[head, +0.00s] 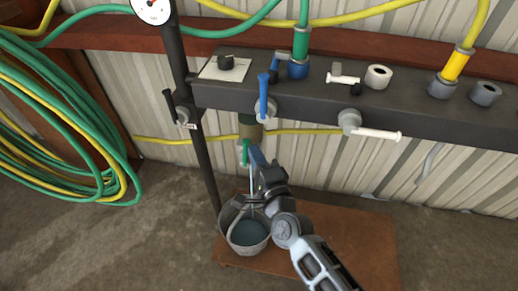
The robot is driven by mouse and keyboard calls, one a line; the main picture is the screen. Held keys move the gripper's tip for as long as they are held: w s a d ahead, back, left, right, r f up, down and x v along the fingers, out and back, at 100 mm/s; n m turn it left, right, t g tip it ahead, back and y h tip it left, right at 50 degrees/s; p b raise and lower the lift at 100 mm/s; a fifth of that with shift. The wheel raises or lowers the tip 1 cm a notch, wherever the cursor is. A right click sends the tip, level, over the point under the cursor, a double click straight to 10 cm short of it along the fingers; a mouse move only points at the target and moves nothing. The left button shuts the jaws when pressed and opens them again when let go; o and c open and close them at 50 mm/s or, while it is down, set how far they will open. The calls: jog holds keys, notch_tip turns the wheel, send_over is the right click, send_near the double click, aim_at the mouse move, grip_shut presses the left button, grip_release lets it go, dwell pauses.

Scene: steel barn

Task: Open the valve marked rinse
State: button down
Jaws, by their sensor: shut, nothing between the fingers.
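A dark manifold bar (225,92) runs along the wall with several valves. On its front, a blue lever (263,97) stands upright and a white lever (378,133) lies nearly level. A black lever (169,104) sits on the post at left, beside a small label (193,126) too small to read. I cannot tell which valve is marked rinse. My gripper (256,157) is below the bar, under the blue lever and near a brownish fitting (250,129). It looks shut and empty; its fingertips are small and partly hidden by my wrist.
A bucket (247,235) with water stands on a brown board (360,240) below my gripper; a thin stream seems to run into it. Coiled hoses (60,125) hang at left. A gauge (153,8) tops the post. Green (303,20) and yellow (472,25) hoses rise from the bar.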

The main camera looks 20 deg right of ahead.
jog(key=shift+w+a+r+p, duration=0.3)
jog(key=shift+a+p, duration=0.1)
jog(key=shift+p, duration=0.35)
jog(key=shift+s, duration=0.1)
